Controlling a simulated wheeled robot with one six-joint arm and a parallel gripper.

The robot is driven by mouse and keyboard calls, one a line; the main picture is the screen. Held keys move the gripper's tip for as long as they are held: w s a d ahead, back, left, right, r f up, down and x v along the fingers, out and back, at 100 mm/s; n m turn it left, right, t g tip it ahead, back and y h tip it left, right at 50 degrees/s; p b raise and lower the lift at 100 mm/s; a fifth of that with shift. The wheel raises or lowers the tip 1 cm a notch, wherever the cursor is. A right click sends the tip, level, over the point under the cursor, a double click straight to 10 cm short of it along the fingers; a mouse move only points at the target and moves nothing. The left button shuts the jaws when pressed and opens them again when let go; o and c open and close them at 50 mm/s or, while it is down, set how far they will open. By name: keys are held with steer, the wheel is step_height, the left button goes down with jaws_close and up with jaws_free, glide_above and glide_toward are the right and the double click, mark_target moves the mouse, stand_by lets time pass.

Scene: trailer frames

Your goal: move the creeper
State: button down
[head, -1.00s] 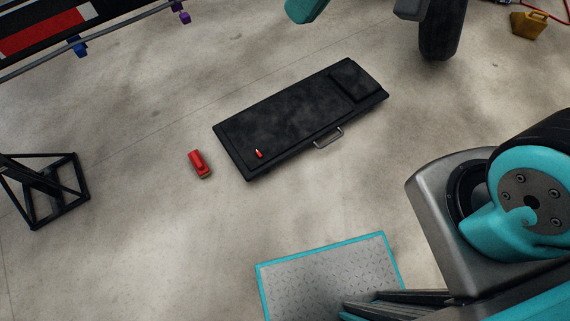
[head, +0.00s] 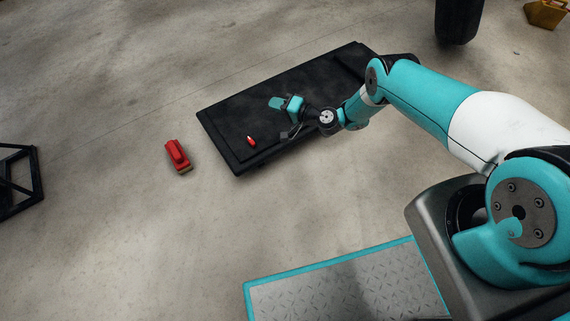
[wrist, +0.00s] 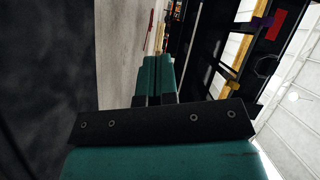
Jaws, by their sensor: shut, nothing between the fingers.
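The creeper (head: 225,118) is a flat black padded board on the floor, lying diagonally across the middle of the head view. A small red item with a pale tip (head: 251,140) lies on its near-left end. My gripper (head: 277,103) is over the creeper's middle in the head view, with my arm reaching in from the right. In the wrist view my gripper's teal fingers (wrist: 156,72) are together and empty. A dark surface at that view's left looks like the creeper, close by. The creeper's side handle is hidden behind my arm.
A red tool-like object (head: 177,156) sits on the floor left of the creeper. A black metal frame (head: 18,180) stands at the left edge. A black tyre (head: 458,20) and a yellow object (head: 546,13) are at the top right.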

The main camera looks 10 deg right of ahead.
steer(key=s+d+f+m+t+h+b, duration=0.1)
steer(key=s+d+f+m+t+b, duration=0.15)
steer(key=f, duration=0.55)
steer(key=s+d+f+m+t+h+b, duration=0.1)
steer(key=s+f+m+b, duration=0.1)
steer(key=s+f, duration=0.35)
steer(key=m+t+h+b, duration=0.2)
steer(key=m+h+b, duration=0.2)
glide_toward(282, 150)
steer(key=b+x, duration=0.6)
steer(key=b, duration=0.5)
steer(key=shift+f, duration=0.2)
steer(key=shift+w+a+r+b, duration=0.2)
steer(key=shift+w+a+b, duration=0.15)
steer(key=shift+w+b, duration=0.3)
steer(key=shift+w, duration=0.1)
